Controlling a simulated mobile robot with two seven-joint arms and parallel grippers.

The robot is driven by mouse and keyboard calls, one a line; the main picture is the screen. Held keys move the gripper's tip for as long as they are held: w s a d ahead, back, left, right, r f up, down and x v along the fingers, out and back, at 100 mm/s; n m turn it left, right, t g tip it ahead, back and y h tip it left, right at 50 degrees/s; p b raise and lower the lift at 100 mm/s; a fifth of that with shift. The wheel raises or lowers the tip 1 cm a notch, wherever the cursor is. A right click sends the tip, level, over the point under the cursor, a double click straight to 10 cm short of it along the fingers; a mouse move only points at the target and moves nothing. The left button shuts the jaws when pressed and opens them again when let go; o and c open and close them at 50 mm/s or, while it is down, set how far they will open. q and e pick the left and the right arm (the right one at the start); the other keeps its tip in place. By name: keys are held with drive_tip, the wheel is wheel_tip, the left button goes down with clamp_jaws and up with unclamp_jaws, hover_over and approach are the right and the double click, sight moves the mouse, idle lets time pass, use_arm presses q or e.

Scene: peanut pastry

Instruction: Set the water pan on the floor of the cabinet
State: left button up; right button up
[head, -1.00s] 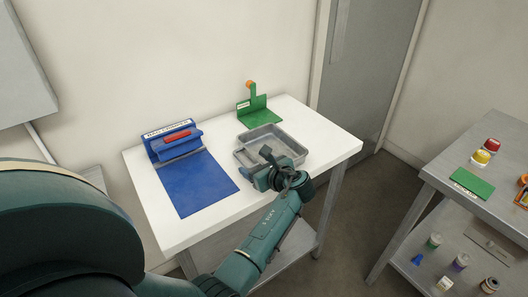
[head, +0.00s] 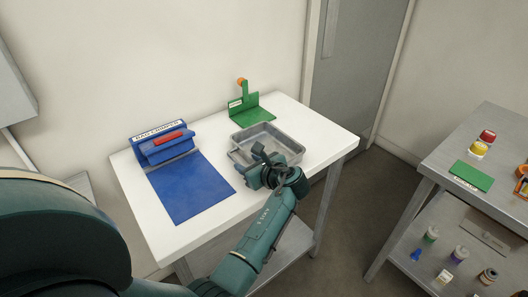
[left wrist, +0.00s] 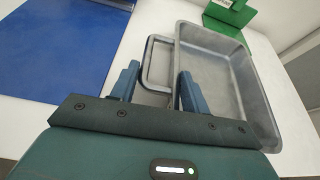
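The water pan (head: 283,139) is a shallow grey metal tray with a looped wire handle. It sits flat on the white tabletop; it also shows in the left wrist view (left wrist: 238,88). My left gripper (head: 256,160) is over the pan's near side. In the left wrist view its two blue fingers (left wrist: 159,88) stand apart, with the grey handle loop (left wrist: 150,62) between them and visible gaps. My right gripper is not in view. The cabinet cannot be clearly identified; only part of a grey box (head: 12,95) shows at the left edge.
The white table (head: 215,222) also holds a blue mat (head: 190,188) with a blue labelled stand (head: 160,145), and a green stand (head: 252,110) behind the pan. A metal cart (head: 460,148) with small jars stands at right. Open floor lies between.

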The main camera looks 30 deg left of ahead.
use_arm(q)
drive_tip(key=shift+r, duration=0.1)
drive_tip(key=c, duration=0.8)
